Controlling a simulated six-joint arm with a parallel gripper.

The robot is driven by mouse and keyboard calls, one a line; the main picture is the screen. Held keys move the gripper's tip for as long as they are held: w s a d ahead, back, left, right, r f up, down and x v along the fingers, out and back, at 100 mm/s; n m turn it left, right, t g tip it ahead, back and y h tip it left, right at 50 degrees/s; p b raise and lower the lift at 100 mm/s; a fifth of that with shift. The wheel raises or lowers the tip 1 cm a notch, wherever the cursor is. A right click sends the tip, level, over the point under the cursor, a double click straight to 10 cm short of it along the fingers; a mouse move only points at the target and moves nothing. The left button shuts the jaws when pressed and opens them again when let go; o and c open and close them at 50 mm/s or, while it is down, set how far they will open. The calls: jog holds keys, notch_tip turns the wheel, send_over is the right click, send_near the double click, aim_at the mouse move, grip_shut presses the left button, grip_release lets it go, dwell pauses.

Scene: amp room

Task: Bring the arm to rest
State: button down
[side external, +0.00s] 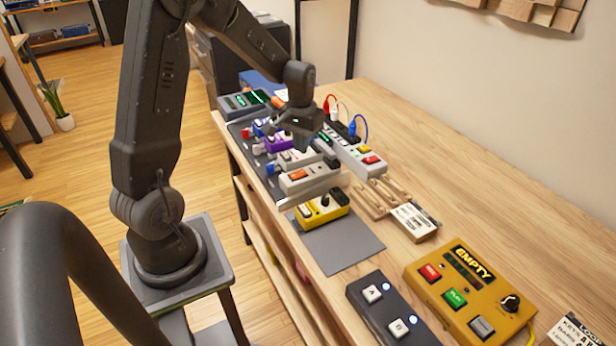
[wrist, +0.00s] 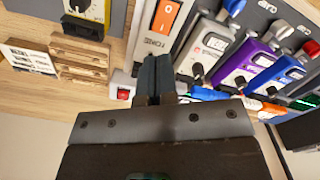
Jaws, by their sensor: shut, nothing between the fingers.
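My gripper (side external: 300,138) hangs over the dark board of pedals on the wooden workbench, fingers down. In the wrist view my gripper (wrist: 155,75) shows its two dark fingers together, with nothing between them. Below it are a light pedal with an orange switch (wrist: 166,18), a silver pedal (wrist: 208,48) and a purple pedal (wrist: 250,60). From the side, the fingertips overlap the pedals, so I cannot tell the exact gap to them.
An orange looper box (side external: 470,290) and a dark two-button footswitch (side external: 388,312) stand nearer. The bench's right rear is bare.

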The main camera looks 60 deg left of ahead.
jog(key=s+d+r+m+t, duration=0.2)
jog(key=s+d+r+m, duration=0.1)
jog(key=s+d+r, duration=0.4)
jog(key=s+d+r+m+t, duration=0.3)
jog(key=s+d+r, duration=0.5)
jog(key=d, duration=0.5)
jog(key=shift+s+r+t, duration=0.2)
jog(key=shift+r+t, duration=0.1)
jog(key=w+a+f+m+g, duration=0.2)
jog(key=w+a+f+m, duration=0.2)
jog(key=w+a+m, duration=0.3)
jog(key=w+a+f+m+g, duration=0.2)
jog(key=w+a+f+m, duration=0.2)
jog(key=a+m, duration=0.7)
jog(key=w+a, duration=0.2)
jog(key=shift+w+a+f, duration=0.15)
jog(key=shift+w+f, duration=0.15)
jog(key=shift+w, duration=0.05)
